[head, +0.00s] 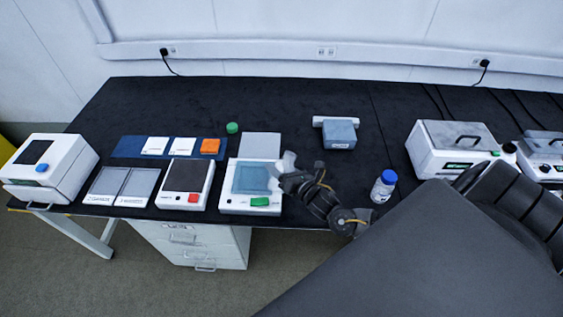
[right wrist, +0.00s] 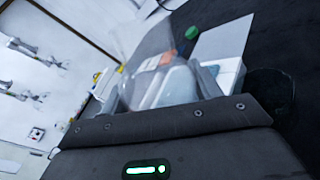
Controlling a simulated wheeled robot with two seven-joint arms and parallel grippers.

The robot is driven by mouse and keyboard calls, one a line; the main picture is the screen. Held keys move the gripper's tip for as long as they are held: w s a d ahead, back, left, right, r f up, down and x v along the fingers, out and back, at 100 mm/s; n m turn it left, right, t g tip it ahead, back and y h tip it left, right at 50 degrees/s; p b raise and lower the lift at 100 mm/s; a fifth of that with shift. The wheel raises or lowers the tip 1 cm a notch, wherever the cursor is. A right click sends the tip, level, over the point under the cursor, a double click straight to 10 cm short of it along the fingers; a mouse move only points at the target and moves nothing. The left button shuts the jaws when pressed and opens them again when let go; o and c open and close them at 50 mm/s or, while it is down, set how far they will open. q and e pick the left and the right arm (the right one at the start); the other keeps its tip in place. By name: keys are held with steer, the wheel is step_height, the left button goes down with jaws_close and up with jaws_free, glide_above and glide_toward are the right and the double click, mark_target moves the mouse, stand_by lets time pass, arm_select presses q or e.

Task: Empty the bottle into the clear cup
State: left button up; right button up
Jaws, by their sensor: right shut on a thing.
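My right gripper (head: 284,176) is at the front right of a white device with a pale blue square top (head: 250,178). It is shut on a pale, whitish bottle (head: 287,161), which is tilted. In the right wrist view the bottle (right wrist: 172,86) sits between the fingers, blurred. A see-through shape (right wrist: 140,48) shows beyond it, perhaps the clear cup; its outline is faint and I cannot tell whether they touch. In the head view I cannot make out the cup clearly. My left gripper is not in view.
A green cap (head: 232,128) lies behind the device. A blue-capped bottle (head: 383,186) stands right of my gripper. A grey box (head: 339,135) is behind. A hot plate (head: 186,184) and a blue mat (head: 129,146) are left. White instruments (head: 460,152) stand right.

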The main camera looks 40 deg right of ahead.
stand_by(0.3)
steer(key=shift+a+m, duration=0.2)
steer(key=shift+m, duration=0.3)
steer(key=shift+f, duration=0.1)
steer(key=shift+a+f+m, duration=0.1)
steer(key=shift+a+m, duration=0.05)
steer(key=shift+m, duration=0.45)
steer(key=shift+s+f+m+g+y+p, duration=0.1)
steer(key=shift+f+m+g+y+p, duration=0.15)
steer(key=shift+m, duration=0.25)
steer(key=shift+a, duration=0.1)
